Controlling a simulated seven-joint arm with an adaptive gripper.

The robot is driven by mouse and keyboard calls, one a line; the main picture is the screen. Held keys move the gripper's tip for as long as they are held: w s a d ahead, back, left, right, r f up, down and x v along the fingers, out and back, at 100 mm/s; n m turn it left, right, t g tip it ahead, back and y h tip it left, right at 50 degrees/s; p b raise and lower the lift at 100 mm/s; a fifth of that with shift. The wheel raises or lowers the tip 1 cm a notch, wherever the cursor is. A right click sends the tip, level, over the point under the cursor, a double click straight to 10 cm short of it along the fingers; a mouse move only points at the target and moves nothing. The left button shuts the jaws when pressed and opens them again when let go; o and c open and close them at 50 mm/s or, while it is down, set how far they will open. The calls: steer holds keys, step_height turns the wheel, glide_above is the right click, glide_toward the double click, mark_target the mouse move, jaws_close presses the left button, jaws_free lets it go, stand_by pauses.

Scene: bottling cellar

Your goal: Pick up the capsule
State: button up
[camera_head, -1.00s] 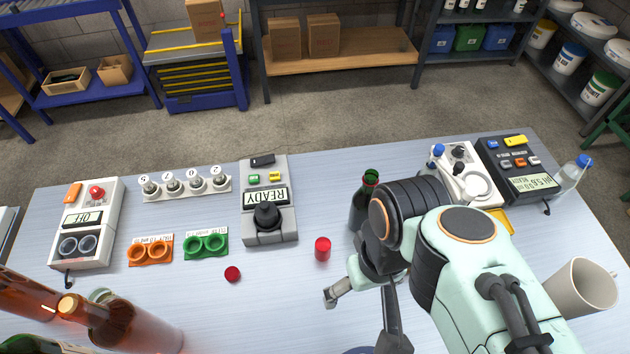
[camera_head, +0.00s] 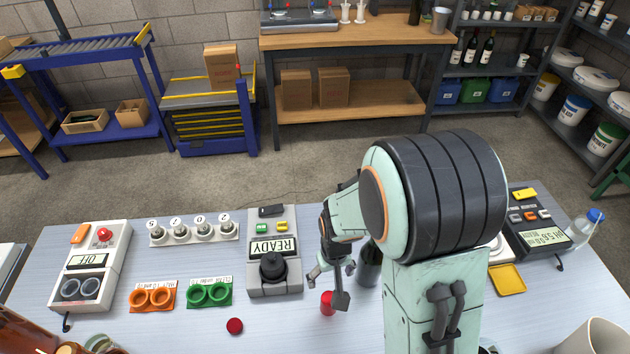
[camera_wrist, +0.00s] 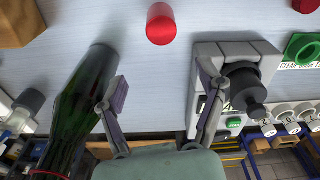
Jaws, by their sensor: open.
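The red capsule (camera_head: 327,303) is a small cylinder standing on the table right of the READY machine, partly covered by a finger of my gripper (camera_head: 329,287) in the head view. In the wrist view the capsule (camera_wrist: 160,24) is at the top centre, beyond the fingertips and roughly in line with the gap between them. My gripper (camera_wrist: 161,88) is open and empty, its two fingers spread wide. A second red round piece (camera_head: 234,326) is on the table to the left; its edge also shows in the wrist view (camera_wrist: 306,5).
A dark green bottle (camera_wrist: 82,105) stands close by one finger, partly hidden behind my arm in the head view. The grey READY machine (camera_head: 274,282) with its black knob is close by the other. Green (camera_head: 209,293) and orange (camera_head: 153,297) double holders sit further left.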

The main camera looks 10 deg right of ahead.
mark_target(329, 298)
steer(key=s+f, duration=0.1)
steer(key=f+g, duration=0.1)
steer(key=f, duration=0.1)
steer(key=shift+s+a, duration=0.1)
steer(key=shift+s, duration=0.25)
step_height(329, 298, down, 6)
steer(key=shift+f, duration=0.2)
steer(key=c, duration=0.7)
